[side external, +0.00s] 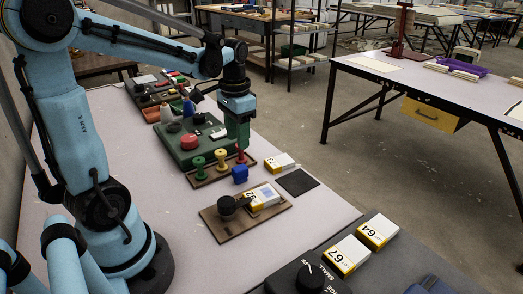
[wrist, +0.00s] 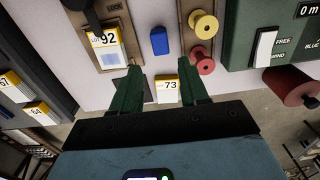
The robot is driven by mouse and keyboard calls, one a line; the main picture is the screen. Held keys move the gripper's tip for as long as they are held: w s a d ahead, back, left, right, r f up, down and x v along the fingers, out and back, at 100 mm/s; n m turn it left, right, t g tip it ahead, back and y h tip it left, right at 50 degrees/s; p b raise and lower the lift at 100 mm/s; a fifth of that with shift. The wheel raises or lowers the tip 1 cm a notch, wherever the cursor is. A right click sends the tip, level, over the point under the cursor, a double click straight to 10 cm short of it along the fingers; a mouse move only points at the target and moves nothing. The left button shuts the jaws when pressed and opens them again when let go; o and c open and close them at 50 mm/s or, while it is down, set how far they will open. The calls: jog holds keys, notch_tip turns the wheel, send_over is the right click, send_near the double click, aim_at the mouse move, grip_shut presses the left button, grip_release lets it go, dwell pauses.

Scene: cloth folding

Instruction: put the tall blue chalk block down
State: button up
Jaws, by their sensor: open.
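The blue chalk block (side external: 240,174) stands on the pale table, between the board of spools and the board with the black knob. In the wrist view the blue block (wrist: 159,42) lies beyond the fingertips, in line with the space between them. My gripper (side external: 238,145) points down above the table near the spools. In the wrist view my gripper (wrist: 160,66) has its two green fingers wide apart, with nothing held. Whether a fingertip is near the block's height cannot be told.
A spool board (side external: 205,177) and a knob board (side external: 222,224) flank the block. A box marked 73 (wrist: 166,90) and a dark pad (side external: 296,181) lie near the table's edge. A green case (side external: 185,145) stands behind. A dark panel (side external: 330,270) with boxes is at the front.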

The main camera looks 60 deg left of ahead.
jog(key=s+d+r+t, duration=0.1)
jog(key=s+d+t, duration=0.1)
jog(key=d+t, duration=0.5)
jog(key=d, duration=0.5)
jog(key=shift+s+d+r, duration=0.2)
jog(key=shift+s+r, duration=0.15)
jog(key=shift+s, duration=0.05)
jog(key=o, duration=0.3)
